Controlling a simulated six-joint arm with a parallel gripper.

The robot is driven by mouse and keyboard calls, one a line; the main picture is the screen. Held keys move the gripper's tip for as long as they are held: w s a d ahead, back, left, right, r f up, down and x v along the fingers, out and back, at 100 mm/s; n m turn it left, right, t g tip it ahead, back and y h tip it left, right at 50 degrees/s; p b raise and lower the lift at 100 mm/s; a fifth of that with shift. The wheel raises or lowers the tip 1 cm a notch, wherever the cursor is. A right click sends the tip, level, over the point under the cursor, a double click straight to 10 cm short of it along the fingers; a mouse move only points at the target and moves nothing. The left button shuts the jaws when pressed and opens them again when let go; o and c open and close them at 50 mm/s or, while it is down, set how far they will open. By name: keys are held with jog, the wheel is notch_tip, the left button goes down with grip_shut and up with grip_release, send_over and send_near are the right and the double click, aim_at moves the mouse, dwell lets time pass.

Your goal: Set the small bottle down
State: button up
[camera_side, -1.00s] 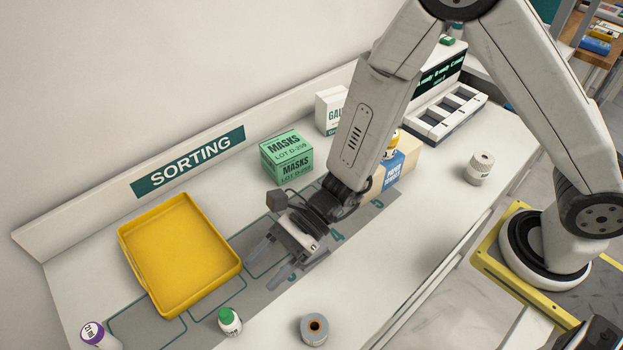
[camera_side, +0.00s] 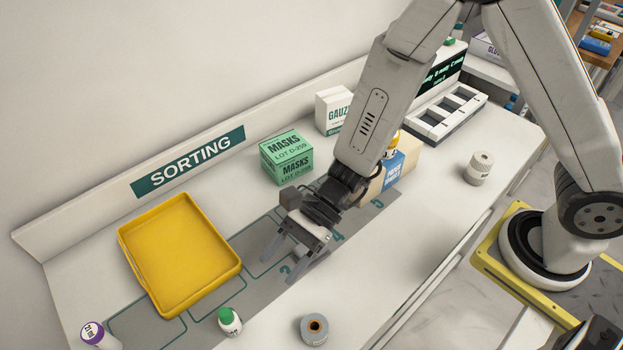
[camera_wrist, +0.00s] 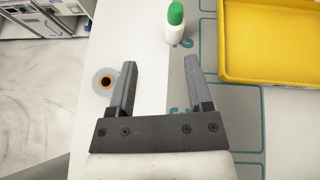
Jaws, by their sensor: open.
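A small white bottle with a green cap (camera_side: 229,321) stands upright on the table near the front edge, by the corner of the grey marked mat. It also shows upright in the wrist view (camera_wrist: 176,24), beyond my fingertips. My gripper (camera_side: 284,270) is open and empty above the grey mat, right of the yellow tray and apart from the bottle. In the wrist view its two fingers (camera_wrist: 160,65) are spread with nothing between them. A second bottle with a purple cap (camera_side: 98,335) stands at the front left.
The yellow tray (camera_side: 150,232) lies left of my gripper and looks empty. A grey roll (camera_side: 314,330) sits near the front edge. A green masks box (camera_side: 286,158), a gauze box (camera_side: 332,108) and a white roll (camera_side: 480,167) stand farther back and right.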

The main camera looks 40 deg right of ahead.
jog(key=d+r+n+t+h, duration=0.2)
jog(key=d+n+h, duration=0.4)
jog(key=d, duration=0.8)
jog(key=d+r+n+t+h, duration=0.2)
jog(key=d+n+h, duration=0.4)
jog(key=d+n, duration=0.4)
jog(key=d+r, duration=0.1)
jog(key=d, duration=0.3)
jog(key=shift+d+r+h, duration=0.2)
jog(key=shift+d+h, duration=0.1)
